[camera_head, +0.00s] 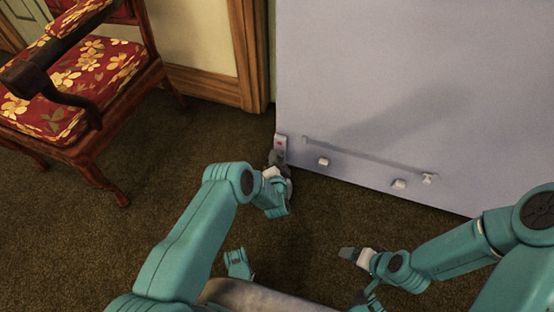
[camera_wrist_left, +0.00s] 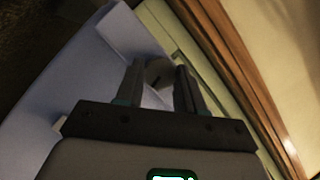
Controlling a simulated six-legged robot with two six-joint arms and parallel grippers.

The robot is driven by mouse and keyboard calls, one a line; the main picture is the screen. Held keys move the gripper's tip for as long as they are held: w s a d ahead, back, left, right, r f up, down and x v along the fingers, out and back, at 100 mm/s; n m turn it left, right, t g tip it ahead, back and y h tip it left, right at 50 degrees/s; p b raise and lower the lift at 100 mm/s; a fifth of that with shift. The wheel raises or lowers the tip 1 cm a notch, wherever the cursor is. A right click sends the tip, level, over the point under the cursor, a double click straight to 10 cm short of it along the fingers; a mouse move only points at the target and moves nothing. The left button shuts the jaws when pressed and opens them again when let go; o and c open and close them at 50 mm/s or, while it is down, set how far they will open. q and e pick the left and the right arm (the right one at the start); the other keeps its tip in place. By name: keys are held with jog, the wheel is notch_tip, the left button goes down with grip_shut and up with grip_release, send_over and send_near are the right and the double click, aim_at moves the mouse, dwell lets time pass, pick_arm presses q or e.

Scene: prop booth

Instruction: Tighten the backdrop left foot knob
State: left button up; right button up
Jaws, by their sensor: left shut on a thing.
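The backdrop (camera_head: 400,80) is a large pale lavender panel standing upright at the right; its edge also shows in the left wrist view (camera_wrist_left: 75,75). Its left foot has a light bracket with a small red mark (camera_head: 280,145). My left gripper (camera_head: 274,168) is at this lower left corner. In the left wrist view its two fingers (camera_wrist_left: 162,88) are shut on a round grey knob (camera_wrist_left: 158,70), the left foot knob. The fingers hide part of the knob. My right gripper (camera_head: 352,253) is low over the carpet, away from the backdrop; its fingers are too small to judge.
A wooden armchair with red floral cushions (camera_head: 75,85) stands at the left. A wooden door frame (camera_head: 243,55) is behind the left foot. A thin bar (camera_head: 360,157) and small white fittings (camera_head: 398,184) are on the backdrop's lower part. Brown carpet (camera_head: 180,150) is clear between chair and backdrop.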

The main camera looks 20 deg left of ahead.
pick_arm(q)
jog(key=m+t+y, duration=0.1)
jog(key=m, duration=0.4)
jog(key=shift+w+t+y, duration=0.15)
jog(key=shift+t+y, duration=0.25)
dwell(0.4)
jog(key=o, duration=1)
jog(key=shift+o, duration=0.2)
jog(key=shift+f, duration=0.1)
